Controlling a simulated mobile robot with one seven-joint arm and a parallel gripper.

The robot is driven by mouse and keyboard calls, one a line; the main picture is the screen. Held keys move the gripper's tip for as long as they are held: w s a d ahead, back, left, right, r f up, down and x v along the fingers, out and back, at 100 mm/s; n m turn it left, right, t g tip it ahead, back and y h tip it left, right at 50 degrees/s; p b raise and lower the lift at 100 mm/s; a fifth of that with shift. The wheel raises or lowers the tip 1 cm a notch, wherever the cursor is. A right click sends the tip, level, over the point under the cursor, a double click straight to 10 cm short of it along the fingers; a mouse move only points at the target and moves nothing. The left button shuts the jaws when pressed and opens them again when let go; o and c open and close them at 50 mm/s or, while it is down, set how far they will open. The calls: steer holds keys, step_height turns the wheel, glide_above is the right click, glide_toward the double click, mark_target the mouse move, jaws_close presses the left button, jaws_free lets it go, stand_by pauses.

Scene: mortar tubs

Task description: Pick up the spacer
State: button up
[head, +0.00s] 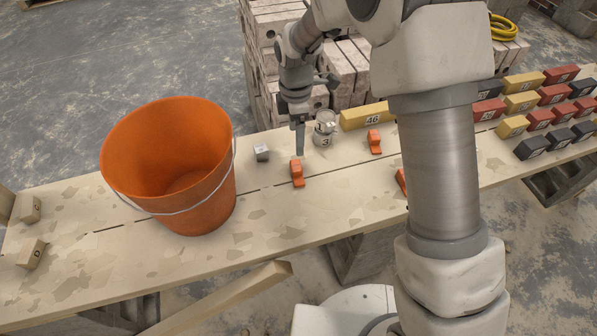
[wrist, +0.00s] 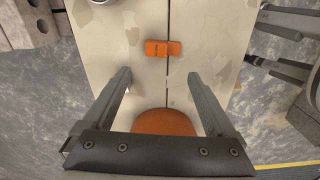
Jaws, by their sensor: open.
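A small grey block (head: 261,152), which best fits the spacer, lies on the plank table (head: 330,205) between the orange bucket and an orange L-shaped piece (head: 297,173). I cannot make the grey block out in the wrist view; a finger may hide it. My gripper (head: 300,150) is above the plank, to the right of the grey block and near the orange piece in the head view. In the wrist view my gripper (wrist: 160,80) has its two fingers wide apart with nothing between them. The orange piece (wrist: 162,48) lies ahead of the fingertips.
The large orange bucket (head: 170,170) stands left of the grey block. A tin marked 3 (head: 325,128) stands just right of my gripper. A yellow bar (head: 367,116), more orange pieces (head: 374,142) and rows of coloured blocks lie right. Bare plank lies in front.

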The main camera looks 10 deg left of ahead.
steer(key=b, duration=0.1)
glide_above(296, 165)
steer(key=f, duration=0.7)
steer(key=shift+s+d+f, duration=0.15)
steer(key=shift+s+f, duration=0.1)
steer(key=shift+s, duration=0.1)
steer(key=f, duration=0.1)
steer(key=f+b, duration=0.1)
steer(key=f, duration=0.1)
steer(key=f+b, duration=0.1)
steer(key=f, duration=0.1)
steer(key=shift+w, duration=0.35)
steer(key=shift+c, duration=0.2)
steer(key=c, duration=1.4)
